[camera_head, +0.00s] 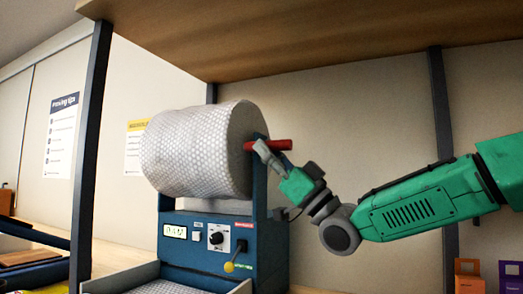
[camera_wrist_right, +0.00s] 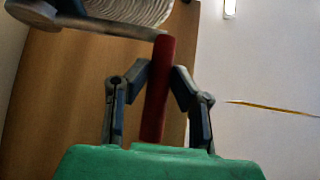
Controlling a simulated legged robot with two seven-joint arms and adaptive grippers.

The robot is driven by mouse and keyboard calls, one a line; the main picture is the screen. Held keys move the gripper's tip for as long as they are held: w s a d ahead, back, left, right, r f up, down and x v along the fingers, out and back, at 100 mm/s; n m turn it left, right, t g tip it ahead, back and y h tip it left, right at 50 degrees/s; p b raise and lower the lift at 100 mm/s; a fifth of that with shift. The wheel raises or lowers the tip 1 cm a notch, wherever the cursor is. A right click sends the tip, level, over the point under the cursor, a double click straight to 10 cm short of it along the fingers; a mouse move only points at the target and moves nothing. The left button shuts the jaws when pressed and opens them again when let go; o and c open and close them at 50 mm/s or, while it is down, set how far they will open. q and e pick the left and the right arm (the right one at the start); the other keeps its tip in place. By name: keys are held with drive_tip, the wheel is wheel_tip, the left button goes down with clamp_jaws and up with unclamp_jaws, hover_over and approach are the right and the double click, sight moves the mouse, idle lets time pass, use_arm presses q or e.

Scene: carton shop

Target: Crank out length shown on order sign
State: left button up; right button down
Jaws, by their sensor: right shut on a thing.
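A big roll of bubble wrap (camera_head: 198,150) sits on a blue dispenser machine (camera_head: 210,245). The red crank handle (camera_head: 282,145) sticks out at the roll's right side, near the top of the blue upright. My right gripper (camera_head: 265,152) is at this handle. In the right wrist view the red handle (camera_wrist_right: 158,90) stands between the two fingers of my right gripper (camera_wrist_right: 160,85), which is shut on it. The machine front has a small display (camera_head: 175,232), too small to read, a knob (camera_head: 216,238) and a yellow-tipped lever (camera_head: 229,267). No order sign can be made out. My left gripper is out of view.
A wooden shelf (camera_head: 330,35) hangs above the machine, on dark posts (camera_head: 90,150). A tray (camera_head: 165,286) lies below the machine front. Orange (camera_head: 469,277) and purple (camera_head: 510,275) boxes stand at the lower right. Posters (camera_head: 63,135) hang on the wall.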

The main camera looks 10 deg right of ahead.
drive_tip(key=shift+w+d+f+n+g+y+b, duration=0.15)
drive_tip(key=shift+f+n+g+y, duration=0.2)
drive_tip(key=shift+n+g, duration=0.45)
drive_tip(key=shift+d+f+n+g+y+b, duration=0.1)
drive_tip(key=shift+f+n+g+y, duration=0.1)
drive_tip(key=shift+f+n+g, duration=0.4)
drive_tip(key=shift+w+d+f+n+g+y+b, duration=0.15)
drive_tip(key=shift+f+n+g+y, duration=0.1)
drive_tip(key=shift+n+g, duration=0.7)
drive_tip(key=shift+r, duration=0.1)
